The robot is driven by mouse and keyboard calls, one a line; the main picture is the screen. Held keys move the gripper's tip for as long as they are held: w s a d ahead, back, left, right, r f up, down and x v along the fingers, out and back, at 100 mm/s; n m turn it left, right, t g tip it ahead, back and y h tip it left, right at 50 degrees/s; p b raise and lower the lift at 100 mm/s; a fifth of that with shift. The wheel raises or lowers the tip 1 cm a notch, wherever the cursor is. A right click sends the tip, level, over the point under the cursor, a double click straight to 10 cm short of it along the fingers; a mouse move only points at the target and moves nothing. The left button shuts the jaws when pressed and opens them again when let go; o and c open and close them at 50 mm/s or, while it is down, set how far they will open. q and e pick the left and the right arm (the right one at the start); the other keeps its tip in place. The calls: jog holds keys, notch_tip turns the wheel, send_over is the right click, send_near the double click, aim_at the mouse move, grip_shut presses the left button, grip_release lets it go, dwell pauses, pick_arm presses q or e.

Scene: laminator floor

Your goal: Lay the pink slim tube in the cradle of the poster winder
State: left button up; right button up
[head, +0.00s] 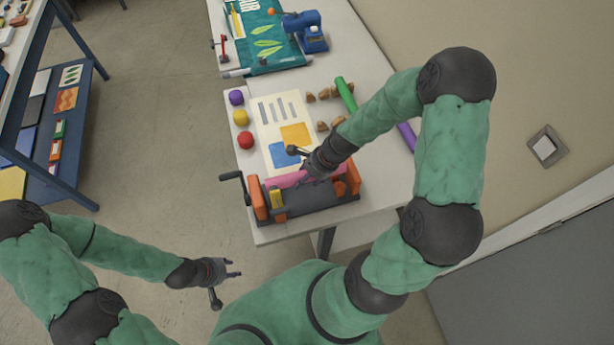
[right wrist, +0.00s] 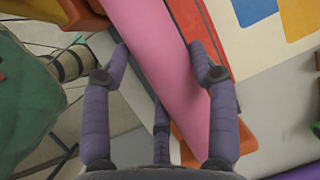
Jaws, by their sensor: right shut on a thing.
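The pink slim tube (head: 283,181) is at the back side of the poster winder, roughly lengthwise with it. My right gripper (head: 308,170) is shut on the tube. In the right wrist view the pink tube (right wrist: 165,60) runs between the fingers (right wrist: 162,62). The poster winder (head: 305,203) has orange end brackets, a dark base, a yellow block and a black crank at its left. The gripper and tube partly hide its far side. I cannot tell whether the tube touches the cradle. My left gripper (head: 234,270) is open and empty, over the floor left of the table.
A poster sheet (head: 266,117) lies behind the winder. Purple, yellow and red balls (head: 245,140) line the left table edge. A green tube (head: 345,94), a purple tube (head: 406,136) and several brown pieces (head: 324,94) lie at right. A blue device (head: 306,32) stands farther back.

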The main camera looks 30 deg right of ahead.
jog(key=shift+f+b, duration=2.25)
jog(key=shift+f, duration=0.35)
jog(key=o, duration=1.2)
jog(key=shift+o, duration=0.2)
jog(key=v, duration=1.2)
jog(key=shift+s, duration=0.1)
